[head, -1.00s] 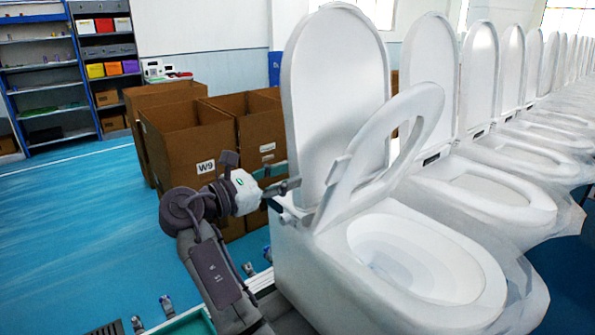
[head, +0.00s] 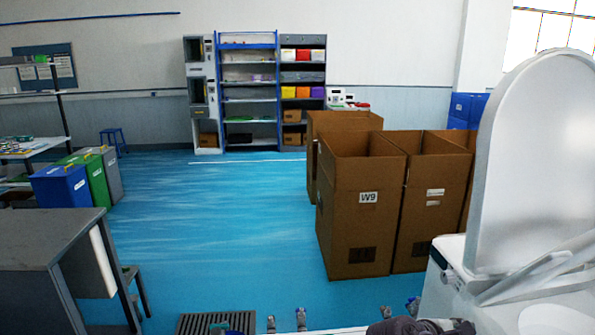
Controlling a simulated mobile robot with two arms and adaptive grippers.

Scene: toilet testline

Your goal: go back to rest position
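The nearest white toilet (head: 450,295) stands at the right edge, cut off by the frame. Its lid (head: 535,165) is upright. Part of its seat (head: 545,268) shows at a slant below the lid; the bowl is out of frame. A dark grey piece of my own arm shows at the bottom edge, in front of the toilet's base. Neither gripper's fingers can be seen.
Open brown cartons, one marked W9 (head: 360,215), stand left of the toilet. Shelves (head: 250,95) line the back wall. Coloured bins (head: 62,187) and a grey bench (head: 40,240) stand at left. Blue floor (head: 220,225) between is clear.

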